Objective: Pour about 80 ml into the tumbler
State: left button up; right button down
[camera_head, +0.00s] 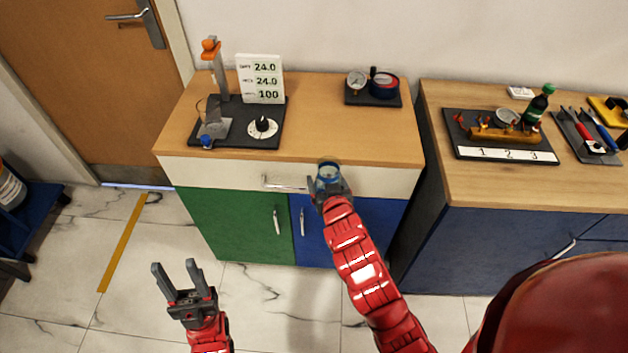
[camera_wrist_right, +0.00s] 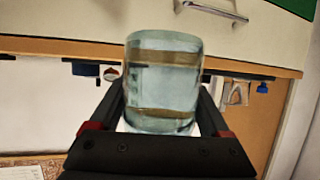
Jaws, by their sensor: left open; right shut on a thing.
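A clear glass tumbler (camera_head: 328,172) is in my right gripper (camera_head: 329,186), in front of the wooden cabinet's drawer. In the right wrist view the tumbler (camera_wrist_right: 163,85) is a pale bluish cylinder between the two dark fingers of my right gripper (camera_wrist_right: 163,105), which is shut on it. Brownish bands cross the glass; I cannot tell whether they are liquid or the background seen through it. My left gripper (camera_head: 174,265) is open and empty, fingers pointing up the picture, over the floor at lower left. I see no stream of liquid.
On the cabinet top (camera_head: 330,120) stand a black rig with an orange-topped post (camera_head: 215,70), a dial (camera_head: 262,127), a number sign (camera_head: 260,78) and a gauge (camera_head: 357,80). The right counter holds a numbered board (camera_head: 500,153), a green bottle (camera_head: 538,103) and tools. The cabinet top's front middle is clear.

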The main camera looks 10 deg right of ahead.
aim_at(209, 109)
jog(key=j+u, duration=0.2)
jog(key=u, duration=0.15)
jog(key=j+u, duration=0.15)
jog(key=u, duration=0.2)
jog(key=i+j+u, duration=0.2)
jog(key=i+u, duration=0.65)
jog(key=i+j+z, duration=0.1)
jog(key=i+z, duration=0.3)
jog(key=i+j+z, duration=0.15)
jog(key=z, duration=0.2)
jog(key=i+l+z, duration=0.1)
jog(key=l+z, duration=0.2)
jog(key=l, duration=0.35)
jog(key=i, duration=0.05)
